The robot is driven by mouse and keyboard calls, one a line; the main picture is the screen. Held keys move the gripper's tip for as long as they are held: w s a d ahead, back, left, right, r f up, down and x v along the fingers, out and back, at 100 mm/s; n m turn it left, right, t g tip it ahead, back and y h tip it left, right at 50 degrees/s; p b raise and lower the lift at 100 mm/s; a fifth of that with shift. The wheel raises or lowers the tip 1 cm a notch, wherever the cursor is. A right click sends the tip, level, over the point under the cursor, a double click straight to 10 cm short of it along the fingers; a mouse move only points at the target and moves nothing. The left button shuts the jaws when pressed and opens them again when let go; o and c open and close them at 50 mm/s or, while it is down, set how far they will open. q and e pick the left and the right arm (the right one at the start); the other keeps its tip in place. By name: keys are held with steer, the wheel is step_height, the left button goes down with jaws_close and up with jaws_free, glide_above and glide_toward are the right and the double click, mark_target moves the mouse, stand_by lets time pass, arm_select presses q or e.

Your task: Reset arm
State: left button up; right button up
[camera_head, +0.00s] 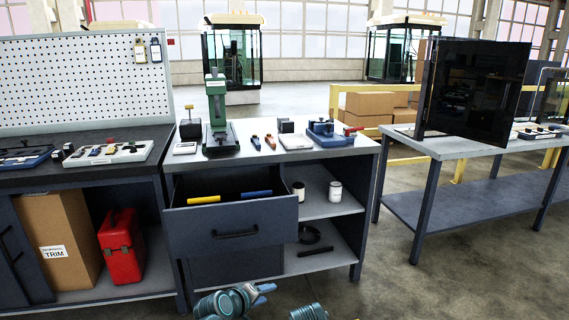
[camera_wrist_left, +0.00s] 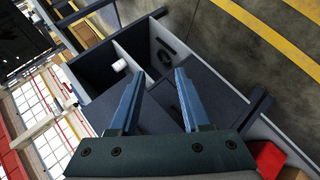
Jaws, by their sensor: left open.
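My left gripper (camera_head: 266,293) shows at the bottom of the head view, low in front of the grey workbench (camera_head: 345,146). In the left wrist view its two blue fingers (camera_wrist_left: 156,78) are apart, with nothing between them. A teal part at the bottom edge of the head view looks like my right arm; its gripper is out of view. The bench's drawer (camera_head: 232,232) stands pulled out, with a yellow-handled tool (camera_head: 204,199) and a blue-handled tool (camera_head: 257,194) inside.
The bench top holds a green press (camera_head: 217,120) and a blue vise (camera_head: 330,133). Its shelf holds a white can (camera_head: 335,191). A red jerrycan (camera_head: 121,246) and cardboard box (camera_head: 58,240) stand at left. A table (camera_head: 470,147) with a dark panel (camera_head: 478,85) stands at right. Floor between is clear.

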arm_select(q)
steer(key=s+d+f+m+g+y, duration=0.1)
steer(key=s+f+m+g+y, duration=0.1)
steer(key=s+f+m+g, duration=0.3)
steer(key=s+f+m+g+y, duration=0.1)
steer(key=s+m+g+y, duration=0.15)
steer(key=s, duration=0.45)
steer(key=s+d+f+m+g+y, duration=0.1)
steer(key=s+f+m+g+y, duration=0.1)
steer(key=s+f+m, duration=0.3)
step_height(320, 180, up, 32)
steer(key=s+p, duration=0.1)
steer(key=p, duration=2.9)
steer(key=shift+s+a+f+n, duration=0.15)
steer(key=shift+s+a+n, duration=0.2)
steer(key=shift+a, duration=0.1)
steer(key=shift+g, duration=0.25)
